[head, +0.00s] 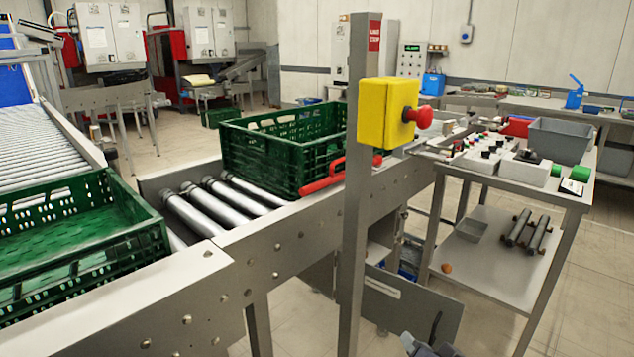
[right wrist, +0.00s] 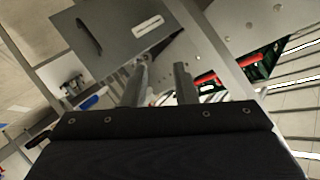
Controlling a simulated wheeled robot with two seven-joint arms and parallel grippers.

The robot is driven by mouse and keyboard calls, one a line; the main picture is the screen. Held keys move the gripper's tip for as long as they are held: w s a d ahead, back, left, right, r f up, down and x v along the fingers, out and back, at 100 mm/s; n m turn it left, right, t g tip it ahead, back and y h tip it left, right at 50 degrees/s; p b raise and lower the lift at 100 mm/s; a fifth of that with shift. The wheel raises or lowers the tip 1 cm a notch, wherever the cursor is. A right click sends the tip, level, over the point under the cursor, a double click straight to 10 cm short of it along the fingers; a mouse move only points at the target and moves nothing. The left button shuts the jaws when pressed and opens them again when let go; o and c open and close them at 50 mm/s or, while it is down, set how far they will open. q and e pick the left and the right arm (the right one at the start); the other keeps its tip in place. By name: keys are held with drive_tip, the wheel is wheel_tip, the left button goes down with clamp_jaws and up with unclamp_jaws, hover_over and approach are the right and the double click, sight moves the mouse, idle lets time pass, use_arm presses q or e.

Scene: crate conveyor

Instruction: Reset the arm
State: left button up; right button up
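My right gripper (head: 426,346) shows only in part at the bottom edge of the head view, right of the grey post and below the conveyor. In the right wrist view its two fingers (right wrist: 161,82) stand apart with a gap between them and nothing held. My left gripper is in neither view. A green crate (head: 292,150) sits on the conveyor rollers left of the post. A second green crate (head: 85,245) stands at the lower left, cut off by the frame edge.
The grey post (head: 358,230) carries a yellow box (head: 388,112) with a red button. The metal conveyor side (head: 275,250) runs diagonally across. A metal table (head: 570,200) with a grey bin (head: 558,138) stands at the right. Open floor (head: 590,285) lies at the lower right.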

drive_tip(key=s+r+n+g+y+p, duration=0.25)
drive_tip(key=s+r+p, duration=0.3)
drive_tip(key=r, duration=0.45)
use_arm(q)
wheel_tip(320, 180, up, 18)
drive_tip(key=p, duration=0.9)
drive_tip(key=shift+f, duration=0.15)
use_arm(e)
drive_tip(key=s+d+r+n+g, duration=0.1)
drive_tip(key=s+d+r+g, duration=0.2)
drive_tip(key=s, duration=0.9)
wheel_tip(320, 180, up, 2)
drive_tip(key=shift+s+r+n+g, duration=0.1)
drive_tip(key=shift+s+n+g, duration=0.25)
drive_tip(key=shift+g, duration=0.8)
drive_tip(key=shift+d, duration=0.1)
